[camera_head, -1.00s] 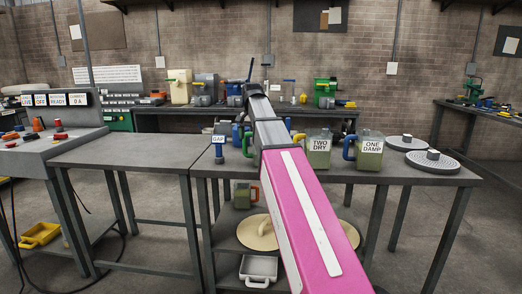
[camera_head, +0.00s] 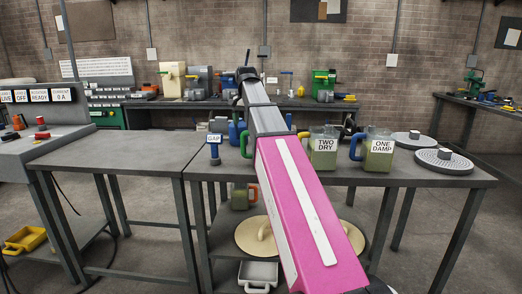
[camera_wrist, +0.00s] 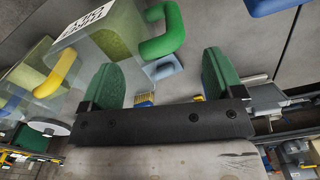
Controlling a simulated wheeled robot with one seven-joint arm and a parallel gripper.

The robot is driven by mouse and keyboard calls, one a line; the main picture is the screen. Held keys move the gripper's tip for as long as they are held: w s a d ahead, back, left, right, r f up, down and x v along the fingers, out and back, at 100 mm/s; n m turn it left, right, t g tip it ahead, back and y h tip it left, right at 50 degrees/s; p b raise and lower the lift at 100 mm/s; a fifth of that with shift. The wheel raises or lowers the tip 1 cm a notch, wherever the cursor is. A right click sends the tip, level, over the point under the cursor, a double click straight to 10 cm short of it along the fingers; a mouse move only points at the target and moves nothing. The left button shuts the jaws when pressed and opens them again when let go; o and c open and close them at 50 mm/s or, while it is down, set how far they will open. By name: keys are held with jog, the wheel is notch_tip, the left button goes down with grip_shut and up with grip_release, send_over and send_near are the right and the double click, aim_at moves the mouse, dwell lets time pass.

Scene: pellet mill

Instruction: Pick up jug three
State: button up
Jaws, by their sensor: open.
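In the wrist view, a labelled jug with a green handle (camera_wrist: 120,35) and a yellow-handled jug (camera_wrist: 25,75) show at left. My gripper (camera_wrist: 162,80) is open with nothing between its green pads; my arm hides its fingertips in the head view.
A blue GAP tool (camera_head: 214,149) stands left on the table. Round grey plates (camera_head: 443,168) lie at right. A pale round lid (camera_head: 256,237) and a white tray (camera_head: 258,271) are below. The adjoining left table (camera_head: 110,152) is bare.

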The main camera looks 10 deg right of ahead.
jog(key=f, duration=0.7)
jog(key=shift+w+a+f, duration=0.1)
jog(key=shift+w+a, duration=0.05)
jog(key=shift+w, duration=0.05)
